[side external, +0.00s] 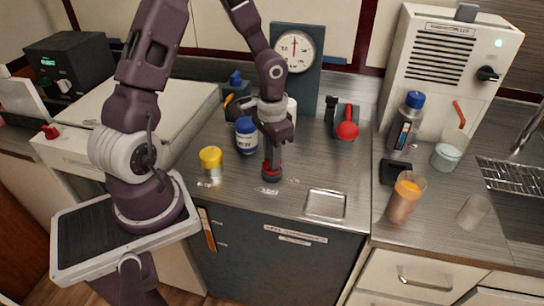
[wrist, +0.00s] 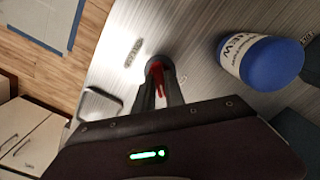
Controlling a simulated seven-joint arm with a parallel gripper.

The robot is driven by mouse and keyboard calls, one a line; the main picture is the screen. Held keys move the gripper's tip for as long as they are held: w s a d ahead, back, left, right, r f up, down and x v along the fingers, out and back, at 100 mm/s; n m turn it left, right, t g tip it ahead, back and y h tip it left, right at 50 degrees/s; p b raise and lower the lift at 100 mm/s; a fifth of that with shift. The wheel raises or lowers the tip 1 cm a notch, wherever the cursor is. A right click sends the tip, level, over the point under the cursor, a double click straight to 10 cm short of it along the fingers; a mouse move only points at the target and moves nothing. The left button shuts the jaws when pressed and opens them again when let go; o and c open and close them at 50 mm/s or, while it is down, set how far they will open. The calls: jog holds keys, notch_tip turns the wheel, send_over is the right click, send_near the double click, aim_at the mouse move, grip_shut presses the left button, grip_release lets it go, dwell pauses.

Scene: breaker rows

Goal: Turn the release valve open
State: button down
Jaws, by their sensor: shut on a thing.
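The release valve appears to be a small red handle on a dark round base (side external: 271,177) standing on the steel counter. A small label lies in front of it. My gripper (side external: 272,158) points down over it, shut on the red handle. In the wrist view, the red handle (wrist: 157,72) shows between the two fingers of my gripper (wrist: 160,88), with the dark base just beyond. The fingers hide part of the handle, and I cannot tell its exact turn angle.
A blue-lidded jar (side external: 246,137) stands close behind left, also large in the wrist view (wrist: 258,62). A dial gauge (side external: 295,50) and a red-knobbed device (side external: 347,130) stand behind. A shallow square tray (side external: 325,204) is right, with bare counter around it.

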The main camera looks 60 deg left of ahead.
jog(key=m, duration=0.8)
jog(key=shift+m, duration=0.6)
jog(key=c, duration=1.4)
grip_release()
notch_tip(320, 180, up, 7)
jog(key=shift+r, duration=0.1)
jog(key=shift+r, duration=0.1)
